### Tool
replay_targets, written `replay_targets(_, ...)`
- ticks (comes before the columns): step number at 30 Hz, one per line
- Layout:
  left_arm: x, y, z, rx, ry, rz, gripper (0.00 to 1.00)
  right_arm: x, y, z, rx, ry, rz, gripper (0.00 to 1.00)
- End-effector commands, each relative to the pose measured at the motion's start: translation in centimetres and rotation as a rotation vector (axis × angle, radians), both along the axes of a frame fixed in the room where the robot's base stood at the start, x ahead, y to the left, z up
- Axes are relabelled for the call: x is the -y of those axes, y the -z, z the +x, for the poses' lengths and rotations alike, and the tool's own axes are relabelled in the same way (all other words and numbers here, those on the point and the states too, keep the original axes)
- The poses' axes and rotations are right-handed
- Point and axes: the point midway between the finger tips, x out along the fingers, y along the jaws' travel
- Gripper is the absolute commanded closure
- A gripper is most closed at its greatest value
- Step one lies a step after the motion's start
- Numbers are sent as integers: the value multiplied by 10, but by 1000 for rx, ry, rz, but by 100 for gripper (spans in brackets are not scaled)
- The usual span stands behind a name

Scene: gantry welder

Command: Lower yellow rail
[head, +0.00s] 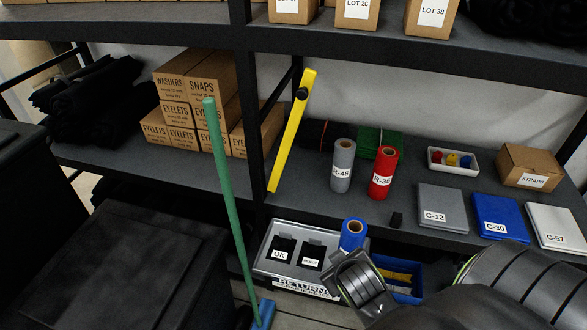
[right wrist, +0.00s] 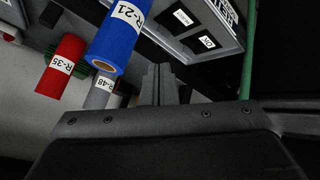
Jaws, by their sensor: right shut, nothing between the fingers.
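The yellow rail (head: 291,130) is a flat bar with a black knob (head: 301,94) near its upper end. It stands tilted in front of the shelf upright, top leaning right, its lower end near the shelf's front edge. My right arm comes in from the lower right in the head view, below and right of the rail. My right gripper (right wrist: 160,85) is shut and empty in the right wrist view; its fingertips are hard to make out in the head view. The rail is not visible in the right wrist view. My left gripper is out of view.
A blue roll R-21 (head: 353,233) is close to my right wrist. The grey roll (head: 341,165) and red roll (head: 383,172) stand on the shelf. A green pole (head: 222,170) rises left of the rail. A returns tray (head: 264,262) sits below.

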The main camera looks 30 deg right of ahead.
Motion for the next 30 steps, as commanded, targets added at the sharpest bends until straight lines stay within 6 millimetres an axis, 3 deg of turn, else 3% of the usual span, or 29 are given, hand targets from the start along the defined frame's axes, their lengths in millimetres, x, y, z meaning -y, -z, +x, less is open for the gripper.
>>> replay_targets(1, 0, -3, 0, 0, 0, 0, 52, 5, -38, 32, 115, -11, -77, 100)
replay_targets(6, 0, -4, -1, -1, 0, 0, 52, 15, -139, 112, 430, -42, -359, 100)
replay_targets(12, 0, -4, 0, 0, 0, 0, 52, 1, -249, 176, 721, -93, -687, 100)
replay_targets(15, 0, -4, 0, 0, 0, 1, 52, -10, -284, 191, 802, -115, -800, 100)
replay_targets(18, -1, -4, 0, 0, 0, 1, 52, -17, -303, 198, 843, -127, -866, 100)
replay_targets(22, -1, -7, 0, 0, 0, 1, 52, -17, -312, 205, 858, -135, -892, 100)
replay_targets(30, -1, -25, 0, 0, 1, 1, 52, 3, -329, 241, 855, -135, -895, 100)
